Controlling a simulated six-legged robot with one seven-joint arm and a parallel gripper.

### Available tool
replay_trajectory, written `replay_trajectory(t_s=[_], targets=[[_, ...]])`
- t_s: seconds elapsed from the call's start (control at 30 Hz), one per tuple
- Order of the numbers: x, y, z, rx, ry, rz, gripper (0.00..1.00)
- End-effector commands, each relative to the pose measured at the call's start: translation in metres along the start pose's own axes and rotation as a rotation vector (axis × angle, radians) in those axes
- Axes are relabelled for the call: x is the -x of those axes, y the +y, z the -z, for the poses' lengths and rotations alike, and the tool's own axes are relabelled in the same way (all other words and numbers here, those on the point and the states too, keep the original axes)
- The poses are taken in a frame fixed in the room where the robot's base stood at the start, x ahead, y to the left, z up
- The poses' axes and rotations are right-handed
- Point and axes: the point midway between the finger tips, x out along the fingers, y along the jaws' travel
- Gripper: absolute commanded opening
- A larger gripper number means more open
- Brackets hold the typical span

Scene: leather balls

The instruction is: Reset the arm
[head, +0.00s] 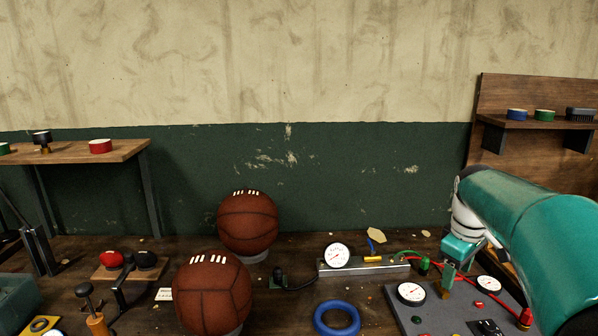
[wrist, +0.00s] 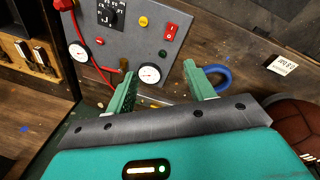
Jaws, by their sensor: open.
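My gripper (wrist: 160,92) is open, with two green fingers spread apart and nothing between them in the wrist view. In the head view my teal arm comes in from the right, and my gripper (head: 455,272) hangs over the grey gauge panel (head: 408,325). The panel also shows beyond the fingers in the wrist view (wrist: 130,45). Two brown leather balls sit on the bench: one nearer (head: 212,295) and one farther back (head: 248,222), on a pale support. Part of a ball shows at the right edge of the wrist view (wrist: 300,122).
A blue ring (head: 337,318) lies between the near ball and the panel. A metal bar with a gauge (head: 337,256) stands behind it. A small stand with red and black pads (head: 125,262) is at left. A wooden shelf (head: 540,123) rises behind my arm.

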Motion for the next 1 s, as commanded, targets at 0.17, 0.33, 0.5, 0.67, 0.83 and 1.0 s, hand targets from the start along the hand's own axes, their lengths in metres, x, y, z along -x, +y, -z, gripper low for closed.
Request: replay_trajectory(t_s=[0.17,0.33,0.5,0.67,0.83,1.0], targets=[[0.028,-0.072,-0.001,-0.117,0.063,-0.05,0.54],[0.041,-0.135,-0.014,-0.239,0.137,-0.073,0.54],[0.041,-0.193,-0.034,-0.364,0.222,-0.07,0.54],[0.032,-0.241,-0.057,-0.476,0.303,-0.043,0.54],[0.02,-0.27,-0.072,-0.558,0.358,-0.011,0.54],[0.015,-0.277,-0.076,-0.584,0.37,0.0,0.54]])
